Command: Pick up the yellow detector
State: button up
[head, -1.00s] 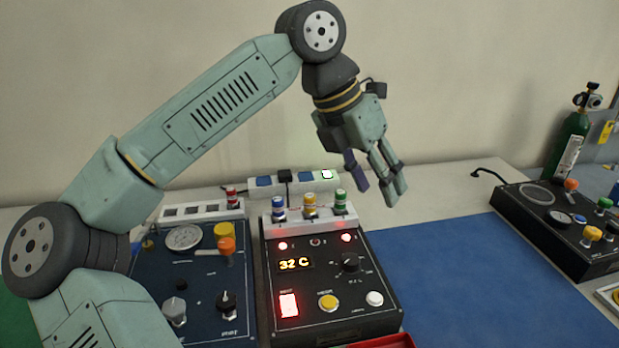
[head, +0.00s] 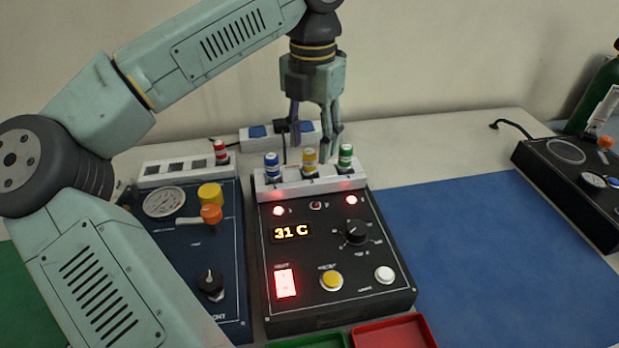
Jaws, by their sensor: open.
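The yellow detector (head: 310,160) is a small yellow cylinder with a white band. It stands upright in the middle slot of the white rack (head: 268,190) at the back of the black control box (head: 334,318). A blue detector (head: 272,166) stands to its left and a green detector (head: 345,157) to its right. My gripper (head: 312,150) is open and points down, just above or behind the row. Its fingers show at both sides of the yellow detector's top. I cannot tell whether they touch it or how deep they stand relative to it.
A dark blue panel (head: 190,258) with a gauge and knobs sits at left, with a white rack (head: 157,175) holding a red detector (head: 221,152) behind it. A power strip (head: 258,139) lies behind. Red (head: 428,331) and green (head: 318,342) trays lie in front. The blue mat (head: 470,250) is clear.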

aim_at(310, 151)
jog(key=f+b, duration=0.1)
jog(key=f, duration=0.1)
jog(key=f+b, duration=0.2)
jog(key=shift+s+a+f, duration=0.15)
jog(key=shift+a+f, duration=0.05)
jog(key=shift+f, duration=0.2)
jog(key=shift+r, duration=0.15)
jog(key=shift+c, duration=0.4)
grip_shut()
